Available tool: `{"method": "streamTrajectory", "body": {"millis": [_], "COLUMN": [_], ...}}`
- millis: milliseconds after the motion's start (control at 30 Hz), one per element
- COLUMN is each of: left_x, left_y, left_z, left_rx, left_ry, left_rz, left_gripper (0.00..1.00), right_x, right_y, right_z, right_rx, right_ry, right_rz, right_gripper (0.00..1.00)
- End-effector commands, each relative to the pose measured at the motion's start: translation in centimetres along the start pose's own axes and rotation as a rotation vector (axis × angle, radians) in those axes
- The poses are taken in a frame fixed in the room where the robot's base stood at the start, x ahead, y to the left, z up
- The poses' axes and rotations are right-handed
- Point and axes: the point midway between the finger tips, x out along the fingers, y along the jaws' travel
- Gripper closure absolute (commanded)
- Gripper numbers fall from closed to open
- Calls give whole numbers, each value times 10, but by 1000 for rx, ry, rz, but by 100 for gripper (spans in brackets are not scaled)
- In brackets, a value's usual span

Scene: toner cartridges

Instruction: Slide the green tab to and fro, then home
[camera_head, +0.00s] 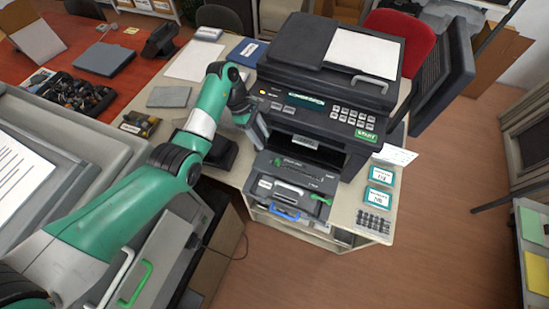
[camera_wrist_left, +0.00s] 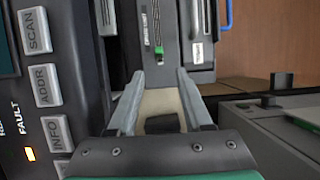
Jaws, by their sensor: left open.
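The green tab (camera_head: 276,162) sits near the left end of a slot on the dark cartridge unit (camera_head: 318,176) that juts from the printer's front. In the left wrist view the green tab (camera_wrist_left: 158,51) lies at the near end of a track with a pale scale. My left gripper (camera_head: 262,146) is at the printer's front left, close to the tab. In the left wrist view its two grey fingers (camera_wrist_left: 160,76) are spread and empty, with the tab just beyond the tips, not between them. My right gripper is not in view.
The dark printer (camera_head: 300,100) stands behind the unit, its front bay open. A blue handle (camera_head: 284,215) and a green lever (camera_head: 321,199) are on the lower front. Two labelled cards (camera_head: 380,186) and a keypad (camera_head: 373,222) lie to the right. Brown floor is clear in front.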

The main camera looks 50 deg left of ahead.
Motion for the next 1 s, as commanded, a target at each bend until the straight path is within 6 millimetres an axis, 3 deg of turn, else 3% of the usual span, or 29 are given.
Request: {"method": "streamTrajectory", "body": {"millis": [167, 400, 600, 967, 1000], "left_x": [20, 75, 109, 116, 116], "left_y": [-1, -1, -1, 0, 0], "left_z": [0, -1, -1, 0, 0], "left_rx": [2, 3, 3, 3, 3], "left_ry": [0, 0, 0, 0, 0], "left_rz": [-4, -5, -3, 0, 0], "left_gripper": [50, 50, 50, 50, 54], "right_x": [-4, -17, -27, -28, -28], "right_y": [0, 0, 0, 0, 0], "right_z": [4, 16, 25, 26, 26], "right_rx": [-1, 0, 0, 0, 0], "right_ry": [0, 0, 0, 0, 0], "right_rz": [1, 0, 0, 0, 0], "right_gripper": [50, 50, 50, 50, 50]}}
